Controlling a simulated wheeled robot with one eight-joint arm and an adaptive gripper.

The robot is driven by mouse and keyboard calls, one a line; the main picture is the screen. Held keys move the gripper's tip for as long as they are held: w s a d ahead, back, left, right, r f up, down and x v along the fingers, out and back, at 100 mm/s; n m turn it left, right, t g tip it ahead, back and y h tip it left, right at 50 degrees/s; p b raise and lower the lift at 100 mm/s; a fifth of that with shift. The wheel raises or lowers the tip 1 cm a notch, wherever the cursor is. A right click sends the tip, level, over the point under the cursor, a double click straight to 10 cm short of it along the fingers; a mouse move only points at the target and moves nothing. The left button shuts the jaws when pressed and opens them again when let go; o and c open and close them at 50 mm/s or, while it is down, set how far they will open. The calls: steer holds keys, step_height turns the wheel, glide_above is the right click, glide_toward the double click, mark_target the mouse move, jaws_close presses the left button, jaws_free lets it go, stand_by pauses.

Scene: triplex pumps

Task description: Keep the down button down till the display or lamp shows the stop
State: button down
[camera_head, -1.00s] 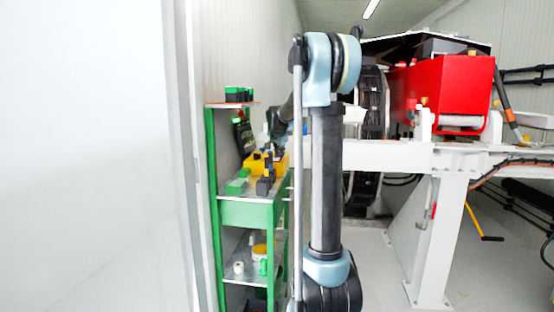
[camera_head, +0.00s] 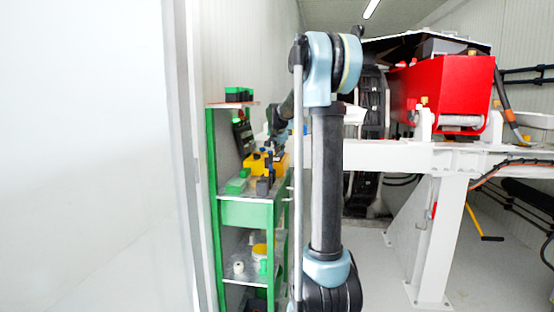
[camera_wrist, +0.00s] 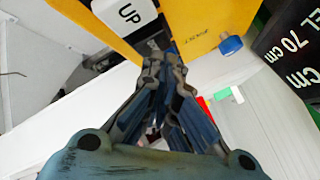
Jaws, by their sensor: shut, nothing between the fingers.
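I cannot tell whether the tips touch anything. In the head view the yellow box (camera_head: 279,162) and the display (camera_head: 243,135) are small, and no stop sign or lamp is readable.
The box stands on a green shelf unit (camera_head: 250,213) against the wall, with green blocks (camera_head: 237,186) and dark items beside it. A red tank (camera_head: 445,88) on a white frame (camera_head: 450,160) stands at right.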

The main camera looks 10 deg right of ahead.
steer(key=shift+r, duration=0.45)
steer(key=shift+r, duration=2.55)
steer(key=s+f+n+g, duration=0.15)
steer(key=s+f, duration=0.25)
steer(key=s, duration=0.7)
steer(key=s+f+n+g, duration=0.1)
steer(key=s+f+n, duration=0.25)
steer(key=s, duration=0.65)
steer(key=s+f+n+g, duration=0.1)
steer(key=s+f, duration=0.4)
steer(key=s, duration=0.6)
steer(key=s+f+n+g+y, duration=0.1)
steer(key=s+f+n, duration=0.1)
steer(key=s+f, duration=0.6)
steer(key=s+f+n+g+y, duration=0.1)
steer(key=s+f+n+g, duration=0.1)
steer(key=s+f, duration=0.7)
steer(key=s+a+n, duration=0.1)
steer(key=s, duration=0.6)
steer(key=shift+f+n, duration=0.3)
